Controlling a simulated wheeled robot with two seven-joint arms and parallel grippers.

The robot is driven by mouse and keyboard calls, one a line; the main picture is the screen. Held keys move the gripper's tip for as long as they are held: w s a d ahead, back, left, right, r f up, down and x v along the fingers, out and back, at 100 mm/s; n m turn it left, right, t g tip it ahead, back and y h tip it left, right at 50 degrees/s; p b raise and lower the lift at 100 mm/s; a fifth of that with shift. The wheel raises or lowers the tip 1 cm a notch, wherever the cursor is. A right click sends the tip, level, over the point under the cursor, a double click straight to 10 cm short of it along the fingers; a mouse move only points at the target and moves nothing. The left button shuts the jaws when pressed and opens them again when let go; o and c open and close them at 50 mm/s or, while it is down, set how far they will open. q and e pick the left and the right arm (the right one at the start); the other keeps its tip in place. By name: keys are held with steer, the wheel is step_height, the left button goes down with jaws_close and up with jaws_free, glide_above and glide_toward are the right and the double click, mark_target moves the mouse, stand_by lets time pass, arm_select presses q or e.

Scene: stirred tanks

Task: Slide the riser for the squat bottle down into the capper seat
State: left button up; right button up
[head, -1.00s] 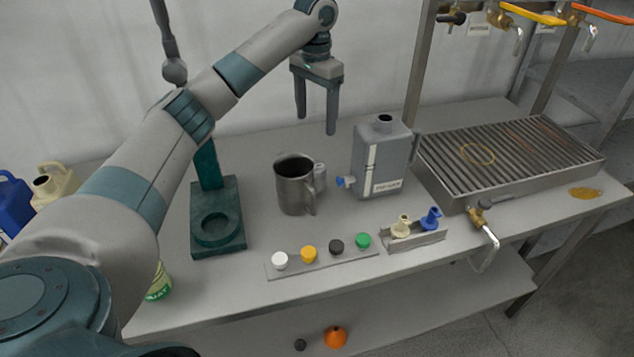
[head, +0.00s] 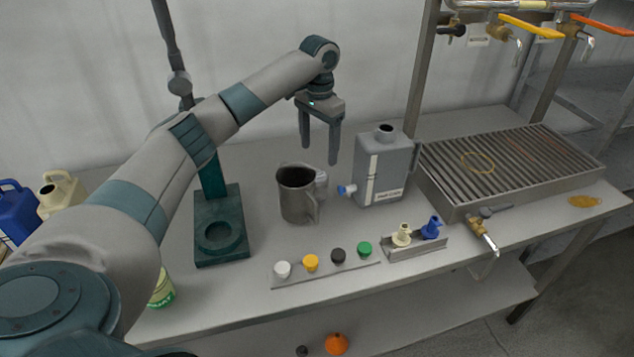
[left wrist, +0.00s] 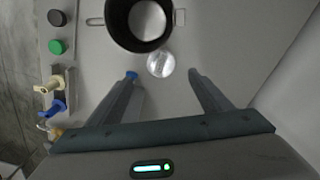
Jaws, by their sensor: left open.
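The capper is a dark teal stand, and its seat (head: 219,236) is a round recess in the base, empty. A small pale round piece (head: 320,178), which may be the riser, stands behind and right of the steel mug (head: 297,197), partly hidden by it. In the left wrist view this pale piece (left wrist: 160,64) shows from above, just beyond the fingertips and close to the mug. My left gripper (head: 320,155) is open and empty, pointing down above and behind the pale piece. My right gripper is not in view.
A grey jug (head: 383,170) with a blue spigot stands right of the mug. A strip with several caps (head: 325,274) and a holder with two nozzles (head: 414,250) lie in front. A slatted drain tray (head: 515,165) is at the right. The bench between mug and capper is clear.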

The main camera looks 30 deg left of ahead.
mark_target(317, 175)
arm_select(q)
step_height(317, 175, down, 6)
steer(key=shift+p, duration=0.7)
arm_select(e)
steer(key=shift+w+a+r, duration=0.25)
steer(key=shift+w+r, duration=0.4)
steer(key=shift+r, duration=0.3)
arm_select(q)
steer(key=shift+s+a+f+p, duration=0.1)
steer(key=shift+s+f+p, duration=0.05)
steer(key=shift+f+p, duration=0.4)
step_height(317, 175, down, 3)
steer(key=shift+f+p, duration=0.1)
steer(key=shift+p, duration=0.5)
steer(key=shift+f, duration=0.5)
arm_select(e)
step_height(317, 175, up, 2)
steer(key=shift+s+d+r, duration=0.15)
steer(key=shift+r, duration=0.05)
arm_select(q)
steer(key=shift+a, duration=0.1)
steer(key=shift+r, duration=0.1)
steer(key=c, duration=1.5)
